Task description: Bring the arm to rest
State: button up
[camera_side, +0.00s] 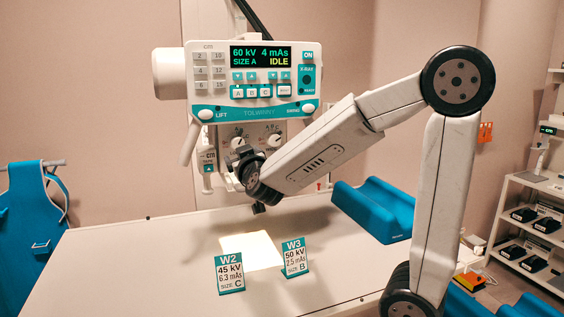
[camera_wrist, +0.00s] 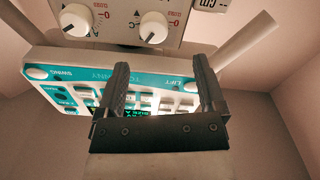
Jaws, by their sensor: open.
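My arm reaches in from the right, bent at a high elbow, with its forearm sloping down to the left. My gripper (camera_side: 243,153) is in front of the control panel (camera_side: 254,82), just below its lower edge and above the table. In the wrist view my gripper (camera_wrist: 161,62) has its two dark fingers apart, with nothing between them. The panel (camera_wrist: 75,75) lies behind the fingers there, seen upside down and partly covered by them. Its display reads 60 kV, 4 mAs, SIZE A, IDLE. I cannot tell how close the fingers are to it.
Two cards, W2 (camera_side: 230,273) and W3 (camera_side: 295,258), stand on the table (camera_side: 110,260) near a bright lit patch (camera_side: 251,250). A blue cradle (camera_side: 375,208) lies at the table's right. Two knobs (camera_side: 238,142) sit under the panel. A shelf (camera_side: 530,230) stands far right.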

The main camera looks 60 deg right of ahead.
jog(key=a+f+n+g+y, duration=0.2)
jog(key=a+f+n+y, duration=0.3)
jog(key=a+f+y, duration=0.85)
jog(key=s+a+f+n+g, duration=0.1)
jog(key=s+a+f+g, duration=0.2)
jog(key=s+f+g, duration=0.5)
jog(key=s+f, duration=0.3)
jog(key=shift+s+a+f, duration=0.2)
jog(key=shift+s+f, duration=0.05)
jog(key=shift+f, duration=0.1)
jog(key=shift+w+h, duration=0.15)
jog(key=shift+h, duration=0.1)
